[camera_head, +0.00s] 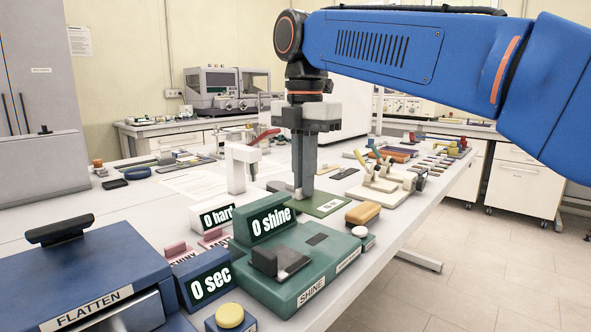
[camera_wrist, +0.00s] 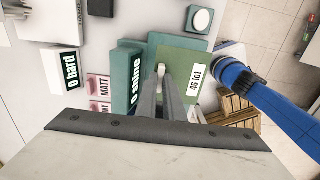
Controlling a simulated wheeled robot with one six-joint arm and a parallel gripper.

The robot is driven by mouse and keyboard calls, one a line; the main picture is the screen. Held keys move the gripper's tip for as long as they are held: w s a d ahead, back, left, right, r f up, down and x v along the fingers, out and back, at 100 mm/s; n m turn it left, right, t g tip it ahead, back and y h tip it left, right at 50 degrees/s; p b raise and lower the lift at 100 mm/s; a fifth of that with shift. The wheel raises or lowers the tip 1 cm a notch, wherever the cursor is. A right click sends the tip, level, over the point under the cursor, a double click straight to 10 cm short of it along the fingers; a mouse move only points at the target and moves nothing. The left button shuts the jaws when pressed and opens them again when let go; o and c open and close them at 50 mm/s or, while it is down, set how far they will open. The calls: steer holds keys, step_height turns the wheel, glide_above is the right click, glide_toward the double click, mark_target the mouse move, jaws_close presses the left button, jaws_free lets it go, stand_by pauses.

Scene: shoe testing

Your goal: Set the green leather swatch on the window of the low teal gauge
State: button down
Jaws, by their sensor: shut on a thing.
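My gripper (camera_head: 303,194) is shut on the edge of the green leather swatch (camera_head: 326,204), a flat dark green square with a white label. In the wrist view the swatch (camera_wrist: 182,56) reaches out from the fingertips (camera_wrist: 162,72), its label reading "46 lot". The low teal gauge (camera_head: 284,287) is in front of the swatch in the head view, marked SHINE, with a "0 shine" display. Its small dark window (camera_head: 317,239) is bare in the head view. The swatch hides part of the gauge (camera_wrist: 125,65) in the wrist view. I cannot tell the swatch's height.
A white stand (camera_head: 238,167) is behind.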

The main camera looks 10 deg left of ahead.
steer(key=shift+w+a, duration=0.1)
steer(key=shift+w, duration=0.15)
steer(key=shift+f, duration=2.85)
steer(key=shift+f, duration=1.05)
steer(key=c, duration=1.8)
jaws_free()
step_height(320, 180, up, 17)
steer(key=shift+r, duration=0.15)
